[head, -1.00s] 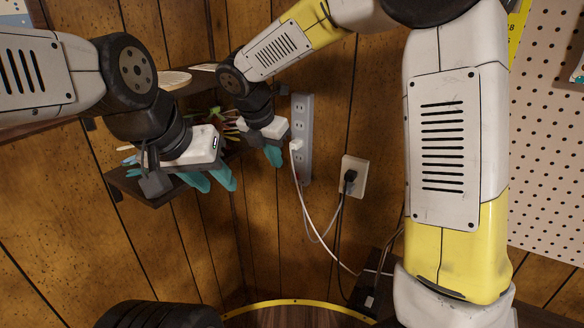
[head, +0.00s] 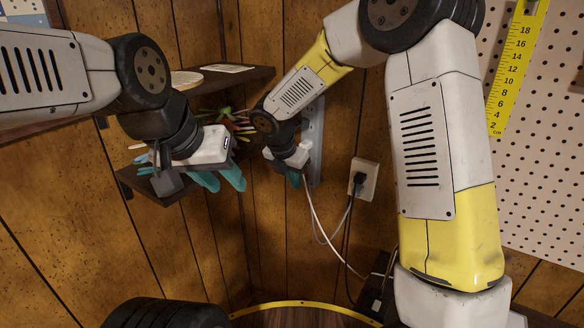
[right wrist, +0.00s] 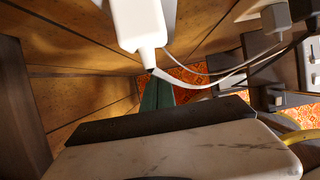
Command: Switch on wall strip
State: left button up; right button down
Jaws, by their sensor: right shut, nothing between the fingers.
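The wall strip (head: 314,125) is a tall grey outlet strip on the wood-panelled wall in the head view. My right gripper covers its middle, so its switch is not visible. My right gripper (head: 293,181) is at the strip's left side, low down, with fingers shut and empty; I cannot tell whether it touches the strip. In the right wrist view its teal fingers (right wrist: 157,95) show below a white plug (right wrist: 138,25) with a white cord.
A wall outlet (head: 367,180) with a black plug is right of the strip. White and dark cords hang below. Shelves (head: 150,186) with coloured bits stand at the left corner. A pegboard (head: 545,150) and yellow ruler (head: 517,70) are on the right.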

aim_at(304, 176)
jog(key=shift+w+d+r, duration=0.2)
jog(key=shift+w+d, duration=0.2)
jog(key=shift+w, duration=0.25)
jog(key=shift+w+d+r, duration=0.15)
jog(key=shift+w+d, duration=0.2)
jog(key=shift+w, duration=0.3)
jog(key=shift+w+d+r, duration=0.15)
jog(key=shift+w+d, duration=0.05)
jog(key=shift+w, duration=0.05)
jog(key=shift+r, duration=0.15)
jog(key=shift+r, duration=0.7)
